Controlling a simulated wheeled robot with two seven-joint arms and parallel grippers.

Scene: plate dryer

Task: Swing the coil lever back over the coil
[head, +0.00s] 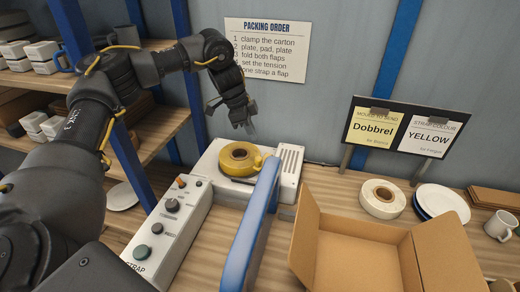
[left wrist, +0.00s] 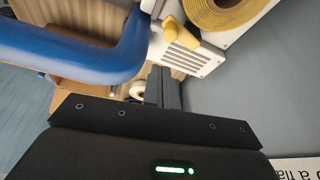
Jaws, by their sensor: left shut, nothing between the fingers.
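A yellow coil (head: 239,158) lies flat on the white strapping machine (head: 206,160), and part of it shows at the top of the left wrist view (left wrist: 222,10). A short yellow lever (left wrist: 180,34) sits beside the coil's edge, not over it; in the head view it (head: 259,160) is at the coil's right, partly hidden by the blue bar. My left gripper (head: 246,127) is shut and empty, above and behind the coil, apart from coil and lever. Its fingers (left wrist: 164,88) show closed together in the left wrist view. My right gripper is not in view.
A blue bar (head: 252,225) rises in front of the coil. A control panel (head: 165,232) with knobs is at left. An open carton (head: 370,250), a white roll (head: 382,198), plates (head: 440,203) and a mug (head: 501,225) stand at right. A sign stand (head: 400,135) is behind.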

